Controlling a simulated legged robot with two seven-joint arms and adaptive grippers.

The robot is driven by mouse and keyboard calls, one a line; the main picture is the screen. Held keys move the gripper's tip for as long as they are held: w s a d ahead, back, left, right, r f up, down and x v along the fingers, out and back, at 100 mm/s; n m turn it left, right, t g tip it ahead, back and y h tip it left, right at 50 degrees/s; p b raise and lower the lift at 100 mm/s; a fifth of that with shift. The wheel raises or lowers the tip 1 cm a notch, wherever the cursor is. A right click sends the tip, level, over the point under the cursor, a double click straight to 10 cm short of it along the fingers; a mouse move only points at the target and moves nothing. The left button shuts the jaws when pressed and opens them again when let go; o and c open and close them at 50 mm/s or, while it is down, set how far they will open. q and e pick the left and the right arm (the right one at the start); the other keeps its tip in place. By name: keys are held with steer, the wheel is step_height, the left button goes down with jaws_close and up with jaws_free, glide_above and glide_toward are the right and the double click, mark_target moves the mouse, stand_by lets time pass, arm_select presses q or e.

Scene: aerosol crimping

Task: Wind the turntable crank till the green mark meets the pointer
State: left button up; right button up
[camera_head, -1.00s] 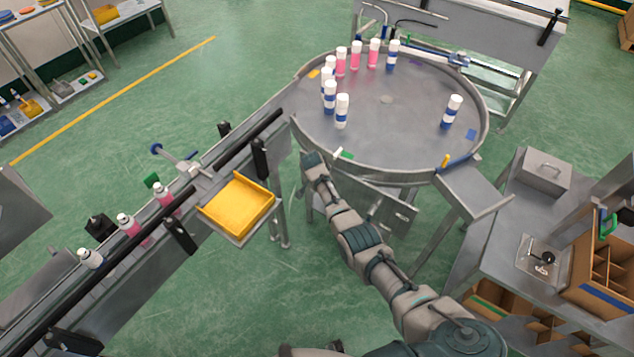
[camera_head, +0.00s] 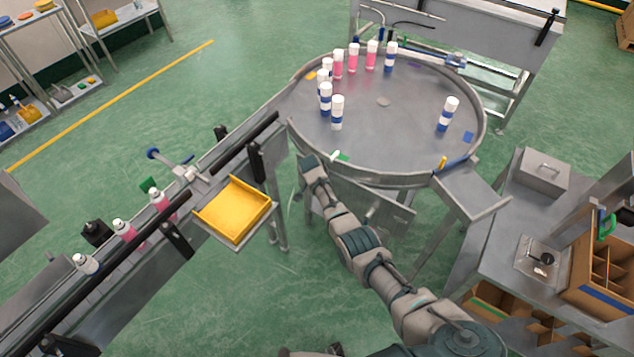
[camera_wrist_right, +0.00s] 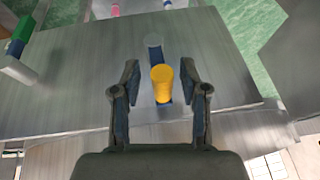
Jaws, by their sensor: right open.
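The round grey turntable (camera_head: 410,130) stands at the upper middle of the head view, carrying several white-capped bottles with blue or pink bands. A green mark (camera_head: 343,158) is at its near rim, close beside a small white pointer-like piece (camera_head: 335,154). Yellow (camera_head: 312,75) and blue (camera_head: 469,136) marks also show on it. My right gripper (camera_head: 309,163) is at the near left of the rim; its fingers are unclear there. In the wrist view the right gripper (camera_wrist_right: 161,85) is open, its fingers on either side of a yellow knob (camera_wrist_right: 162,83), apart from it. My left gripper is out of view.
A conveyor (camera_head: 120,275) with several bottles runs along the left. A yellow tray (camera_head: 232,211) stands between it and my right arm. An outlet chute (camera_head: 470,190) and a side bench (camera_head: 490,255) lie to the right. Green floor is open at lower middle.

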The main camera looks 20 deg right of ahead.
steer(key=v, duration=1.1)
steer(key=shift+r, duration=0.35)
stand_by(0.4)
steer(key=s+f+n+g, duration=0.1)
steer(key=s+f+n, duration=0.1)
steer(key=s+f, duration=0.8)
steer(key=s+f+n+y, duration=0.1)
steer(key=s+f+n, duration=0.25)
steer(key=f, duration=1.15)
steer(key=s+f+n+g, duration=0.1)
steer(key=s+f+n, duration=0.1)
steer(key=s+f, duration=0.8)
steer(key=s+d+f+n, duration=0.1)
steer(key=s+f, duration=0.5)
steer(key=s, duration=0.7)
steer(key=s+d+f+n+y+b, duration=0.1)
steer(key=s+f+n, duration=0.2)
steer(key=s+f, duration=0.4)
steer(key=s+f+n+g, duration=0.1)
steer(key=s+f, duration=0.6)
steer(key=s, duration=1.2)
steer(key=shift+s+d+n+y, duration=0.25)
steer(key=shift+d+n+y, duration=0.15)
steer(key=shift+n, duration=0.05)
steer(key=shift+w, duration=0.1)
